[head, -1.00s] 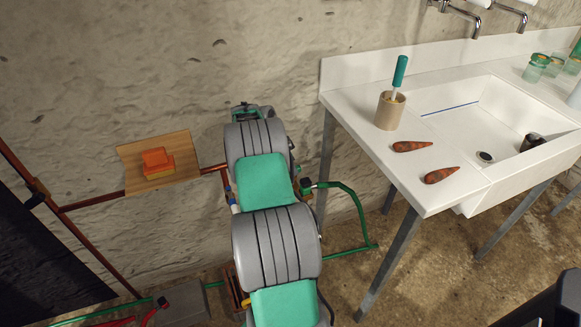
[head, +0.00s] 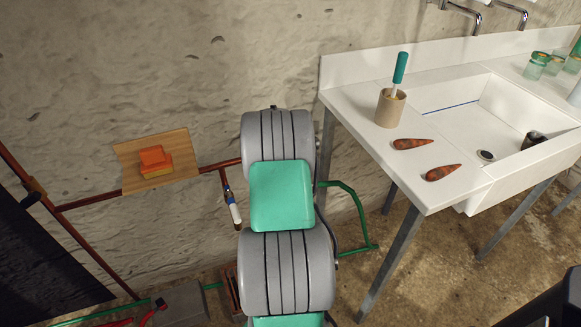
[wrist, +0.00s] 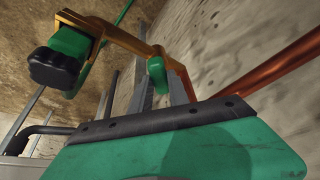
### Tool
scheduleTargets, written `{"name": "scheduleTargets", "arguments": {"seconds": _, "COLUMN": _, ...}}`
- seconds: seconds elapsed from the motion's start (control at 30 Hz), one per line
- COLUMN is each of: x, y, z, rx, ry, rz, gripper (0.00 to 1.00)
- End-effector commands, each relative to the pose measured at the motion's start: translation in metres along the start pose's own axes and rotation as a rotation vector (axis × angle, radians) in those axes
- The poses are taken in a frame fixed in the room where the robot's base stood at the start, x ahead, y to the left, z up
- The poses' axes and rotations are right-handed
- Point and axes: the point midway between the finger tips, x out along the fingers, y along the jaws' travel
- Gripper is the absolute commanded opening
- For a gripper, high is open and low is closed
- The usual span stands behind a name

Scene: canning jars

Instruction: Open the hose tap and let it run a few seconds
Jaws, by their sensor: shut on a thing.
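The hose tap shows in the wrist view as a brass body (wrist: 128,38) with a green handle (wrist: 157,72) and, on its left, a green fitting with a black knob (wrist: 58,68). My gripper (wrist: 159,88) has its grey fingers on either side of the green handle and is shut on it. In the head view my own arm hides the tap, the handle and the gripper. The green hose (head: 357,205) comes out right of my arm and drops toward the floor. I see no running water, and the outlet is not clear in either view.
A copper pipe (head: 90,200) runs along the rough wall, with a blue-and-white fitting (head: 233,207) hanging from it. A wooden shelf (head: 181,146) holds an orange-and-yellow block (head: 155,161). The white sink counter (head: 350,105) stands right of my arm, with two rusty cone-shaped pieces on it.

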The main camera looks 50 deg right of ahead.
Motion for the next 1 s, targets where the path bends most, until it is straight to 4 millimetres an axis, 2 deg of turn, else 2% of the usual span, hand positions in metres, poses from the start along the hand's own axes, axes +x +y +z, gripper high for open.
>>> {"name": "scheduleTargets", "arguments": {"seconds": 0.5, "x": -0.0004, "y": 0.0018, "z": -0.0020, "rx": -0.377, "ry": 0.004, "rz": -0.159, "gripper": 0.00}}
{"name": "scheduleTargets", "arguments": {"seconds": 1.0, "x": -0.0010, "y": 0.0015, "z": -0.0026, "rx": -0.486, "ry": 0.005, "rz": -0.203, "gripper": 0.00}}
